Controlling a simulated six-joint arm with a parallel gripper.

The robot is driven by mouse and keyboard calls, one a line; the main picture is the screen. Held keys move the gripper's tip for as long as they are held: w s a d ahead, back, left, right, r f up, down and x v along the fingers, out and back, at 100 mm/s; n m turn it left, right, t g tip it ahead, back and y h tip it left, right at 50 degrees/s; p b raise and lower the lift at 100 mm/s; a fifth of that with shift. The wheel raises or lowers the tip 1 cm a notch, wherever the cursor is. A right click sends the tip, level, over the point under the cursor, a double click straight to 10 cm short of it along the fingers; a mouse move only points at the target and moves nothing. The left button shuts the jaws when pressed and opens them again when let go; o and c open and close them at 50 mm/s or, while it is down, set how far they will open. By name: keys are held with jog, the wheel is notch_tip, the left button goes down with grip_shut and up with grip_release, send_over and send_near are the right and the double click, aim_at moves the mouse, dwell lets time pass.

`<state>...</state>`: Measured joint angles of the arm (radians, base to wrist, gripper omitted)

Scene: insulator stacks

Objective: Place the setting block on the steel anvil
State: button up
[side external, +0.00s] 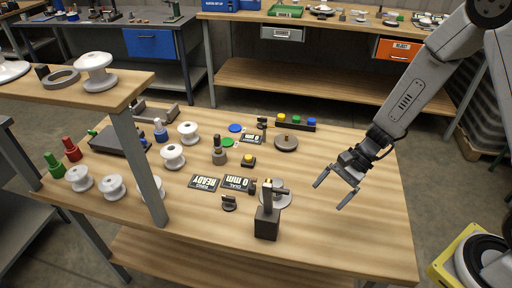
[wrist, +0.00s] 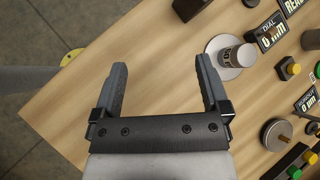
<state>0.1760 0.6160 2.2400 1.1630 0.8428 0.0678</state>
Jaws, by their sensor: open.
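A short grey cylinder with a dark label, which looks like the setting block (wrist: 247,56), appears upright on a round pale steel disc, which looks like the anvil (wrist: 213,46). In the side view the anvil (side external: 287,201) is partly behind the dark gauge stand (side external: 267,224), and the block is hard to make out. My gripper (side external: 333,196) is open and empty above the table, to the right of the anvil. In the wrist view its fingers (wrist: 161,74) are apart with bare wood between them, and the anvil lies beyond the right fingertip.
The dial display (side external: 237,184) reads 0 mm, next to a READY display (side external: 204,183). A round grey plate with a knob (side external: 286,143) and a button strip (side external: 295,124) lie farther back. White insulators (side external: 173,157) stand left, near a shelf post (side external: 138,165). The table's right side is clear.

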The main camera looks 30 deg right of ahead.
jog(key=s+d+r+n+t+h, duration=0.2)
jog(key=s+d+r+n+h, duration=0.2)
jog(key=n, duration=1)
notch_tip(320, 180, up, 4)
jog(key=d+h, duration=0.2)
jog(key=h, duration=0.2)
jog(key=shift+s+d+n+h, duration=0.25)
jog(key=shift+s+n+h, duration=0.15)
